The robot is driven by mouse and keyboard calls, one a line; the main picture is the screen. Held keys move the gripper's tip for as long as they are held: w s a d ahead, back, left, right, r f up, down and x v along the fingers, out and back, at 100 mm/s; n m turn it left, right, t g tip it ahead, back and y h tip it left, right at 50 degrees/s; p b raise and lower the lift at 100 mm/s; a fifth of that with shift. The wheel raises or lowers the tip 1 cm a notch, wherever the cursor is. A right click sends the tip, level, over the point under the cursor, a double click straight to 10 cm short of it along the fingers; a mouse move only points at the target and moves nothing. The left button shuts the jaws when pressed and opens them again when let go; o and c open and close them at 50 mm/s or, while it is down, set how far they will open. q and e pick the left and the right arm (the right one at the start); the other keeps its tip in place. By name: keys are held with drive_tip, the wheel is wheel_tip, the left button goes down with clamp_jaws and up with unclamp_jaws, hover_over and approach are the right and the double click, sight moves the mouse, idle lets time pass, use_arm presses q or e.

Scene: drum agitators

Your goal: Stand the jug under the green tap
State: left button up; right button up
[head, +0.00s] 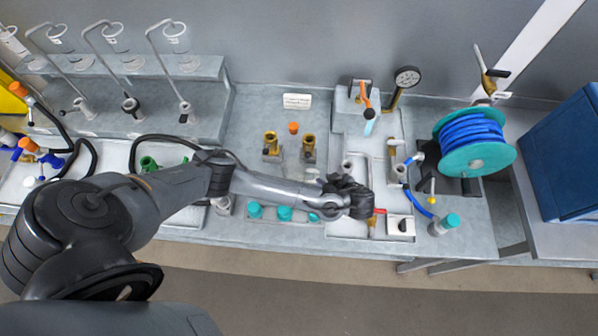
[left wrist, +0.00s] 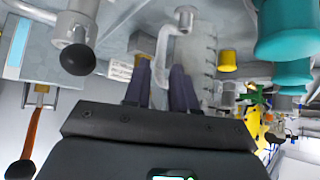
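The jug (left wrist: 207,50) is clear with graduation marks and a pale handle (left wrist: 165,48). It shows in the left wrist view, just beyond my left gripper (left wrist: 160,85). The gripper's dark fingers are close together, with the handle in the narrow gap between them. In the head view my left gripper (head: 350,197) is low over the pale tray right of the bench middle, and it hides most of the jug. A green tap-like fitting (head: 148,163) is at the left sink, partly behind my left arm. Green also shows in the left wrist view (left wrist: 258,97). My right gripper is not in view.
Brass fittings (head: 308,147) and teal caps (head: 285,213) stand left of the gripper. A pressure gauge (head: 407,77) is behind it. A blue hose reel (head: 474,143) stands to the right. Tall bent stands (head: 165,60) line the back left shelf.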

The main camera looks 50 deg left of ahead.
use_arm(q)
drive_tip(key=shift+p+x, duration=0.3)
drive_tip(key=shift+x, duration=3.25)
drive_tip(key=shift+s+d+f, duration=0.1)
drive_tip(key=shift+s+f, duration=0.05)
clamp_jaws()
